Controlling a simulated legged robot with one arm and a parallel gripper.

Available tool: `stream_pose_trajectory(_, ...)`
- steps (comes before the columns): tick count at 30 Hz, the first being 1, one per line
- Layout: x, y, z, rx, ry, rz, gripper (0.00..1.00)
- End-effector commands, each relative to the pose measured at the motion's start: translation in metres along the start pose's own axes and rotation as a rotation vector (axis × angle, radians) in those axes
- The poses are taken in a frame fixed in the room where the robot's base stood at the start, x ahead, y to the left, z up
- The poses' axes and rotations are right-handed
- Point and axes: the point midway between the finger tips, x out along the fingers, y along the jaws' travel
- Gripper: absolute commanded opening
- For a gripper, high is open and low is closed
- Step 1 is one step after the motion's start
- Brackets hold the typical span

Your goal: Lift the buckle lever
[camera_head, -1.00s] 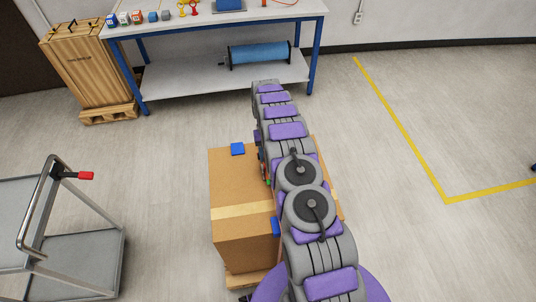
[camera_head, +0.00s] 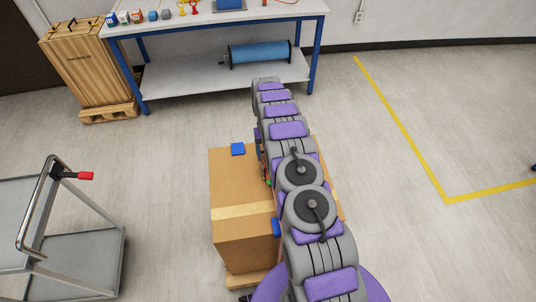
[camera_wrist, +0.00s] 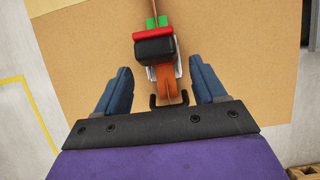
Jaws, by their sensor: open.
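In the wrist view, a strap buckle lies on the face of a cardboard box (camera_wrist: 240,60). It shows a black block (camera_wrist: 155,50) with a red bar (camera_wrist: 152,36) above it, a small green part behind, and an orange piece (camera_wrist: 168,85) between grey side plates. I cannot tell for certain which part is the lever. My gripper (camera_wrist: 161,66) is open, with one blue finger on each side of the buckle. No contact shows.
The box (camera_head: 235,180) stands on a pallet and bears blue corner pieces (camera_head: 238,149). A grey cart (camera_head: 75,255) with a red grip is at left. A blue-legged workbench (camera_head: 210,75) and a wooden crate (camera_head: 88,65) stand behind.

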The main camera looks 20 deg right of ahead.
Motion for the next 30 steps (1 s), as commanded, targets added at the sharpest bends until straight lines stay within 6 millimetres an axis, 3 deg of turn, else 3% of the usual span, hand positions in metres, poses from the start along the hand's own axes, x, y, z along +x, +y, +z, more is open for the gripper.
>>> stream_pose_trajectory(6, -0.034, 0.0, -0.002, 0.0, 0.006, 0.0, 0.7)
stream_pose_trajectory(13, -0.056, 0.0, -0.002, 0.0, 0.005, 0.0, 0.7)
stream_pose_trajectory(30, -0.063, 0.0, -0.001, -0.001, 0.001, 0.0, 0.7)
